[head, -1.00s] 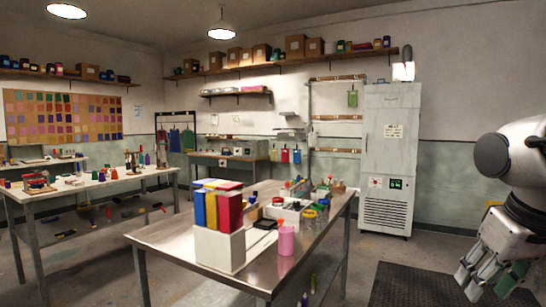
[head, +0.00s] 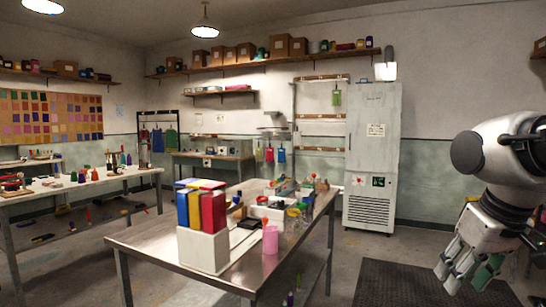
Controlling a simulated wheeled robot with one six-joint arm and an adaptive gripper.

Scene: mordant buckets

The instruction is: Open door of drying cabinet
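The drying cabinet looks to be the tall pale grey cabinet (head: 359,190) against the back wall, right of centre.
A metal table (head: 150,243) with colored binders in a white holder (head: 203,250), a pink cup (head: 270,240) and small items stands ahead. A dark floor mat (head: 410,285) lies in front of the cabinet's right side. Floor shows between table and mat. A workbench (head: 75,186) stands left.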

